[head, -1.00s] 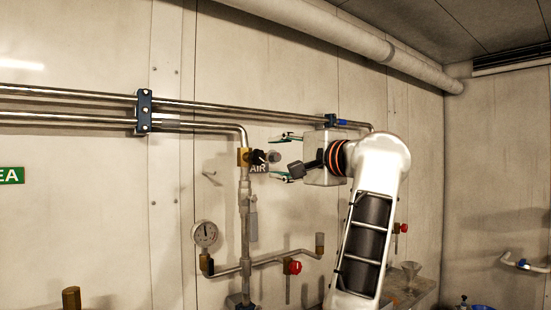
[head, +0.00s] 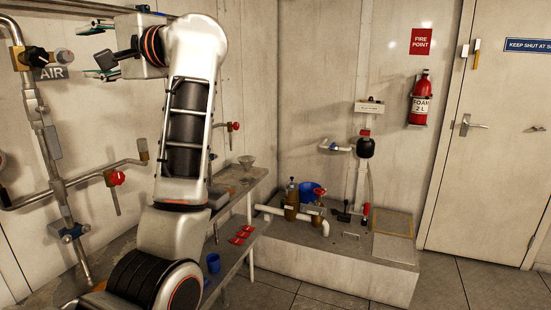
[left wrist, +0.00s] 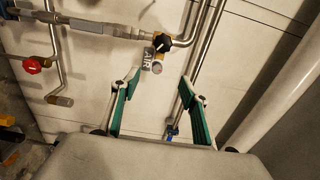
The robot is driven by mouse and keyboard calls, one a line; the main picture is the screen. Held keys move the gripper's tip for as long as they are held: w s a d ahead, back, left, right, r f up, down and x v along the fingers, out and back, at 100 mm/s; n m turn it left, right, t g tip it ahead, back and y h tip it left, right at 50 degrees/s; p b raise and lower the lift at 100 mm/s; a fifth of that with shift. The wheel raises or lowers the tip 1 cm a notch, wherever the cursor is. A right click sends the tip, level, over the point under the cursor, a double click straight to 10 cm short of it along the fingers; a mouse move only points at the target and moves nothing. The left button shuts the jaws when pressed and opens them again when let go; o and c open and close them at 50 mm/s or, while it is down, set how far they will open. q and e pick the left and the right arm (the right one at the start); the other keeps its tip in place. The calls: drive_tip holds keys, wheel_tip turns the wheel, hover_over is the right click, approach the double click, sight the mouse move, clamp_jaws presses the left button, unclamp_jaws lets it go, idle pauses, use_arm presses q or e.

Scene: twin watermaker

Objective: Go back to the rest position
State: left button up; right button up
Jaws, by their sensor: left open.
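My left gripper (head: 90,52) is at the upper left of the head view, its two green-lined fingers apart and pointing left. In the left wrist view the fingers (left wrist: 160,80) are open with nothing between them. The black valve knob (head: 38,57) by the AIR label (head: 52,73) is just left of the fingertips in the head view. In the left wrist view the knob (left wrist: 163,42) and AIR label (left wrist: 147,58) lie beyond the fingertips, with a visible space between. My right gripper is not in view.
A bench (head: 240,183) with a blue cup (head: 213,263) and red tags (head: 241,236) lies right of my arm. A low plinth (head: 330,262) carries pipes and a blue bucket (head: 311,191). A fire extinguisher (head: 419,98) hangs beside the door (head: 490,140). Floor shows in front.

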use_arm(q)
wheel_tip(320, 180, down, 12)
drive_tip(key=a+m+t+y+p, duration=0.2)
drive_tip(key=m+y, duration=0.5)
drive_tip(key=m, duration=0.7)
drive_tip(key=s+d+f+n+t+h, duration=0.1)
drive_tip(key=d+f+n+t+h, duration=0.4)
drive_tip(key=f+n+h, duration=0.4)
drive_tip(key=d+f+n+t+h+p, duration=0.1)
drive_tip(key=d+f+n+t+h, duration=0.4)
drive_tip(key=f+n, duration=0.65)
drive_tip(key=s+d+f+n+t+h, duration=0.1)
drive_tip(key=d+f+n+t+h, duration=0.35)
drive_tip(key=f+n+h, duration=0.55)
drive_tip(key=s+d+f+m+g+h+p, duration=0.1)
drive_tip(key=s+f+m+g+h, duration=0.3)
drive_tip(key=f, duration=0.6)
drive_tip(key=s+d+f+m+g+y, duration=0.1)
drive_tip(key=s+d+f+m+g, duration=0.1)
drive_tip(key=s+f+m, duration=0.45)
drive_tip(key=s+a+f+m+g, duration=0.1)
drive_tip(key=s+f+m+g, duration=0.5)
drive_tip(key=s+f, duration=1.1)
drive_tip(key=shift+s+f+g+y+p, duration=0.25)
drive_tip(key=shift+s+g+y+p, duration=0.15)
drive_tip(key=shift+s, duration=0.25)
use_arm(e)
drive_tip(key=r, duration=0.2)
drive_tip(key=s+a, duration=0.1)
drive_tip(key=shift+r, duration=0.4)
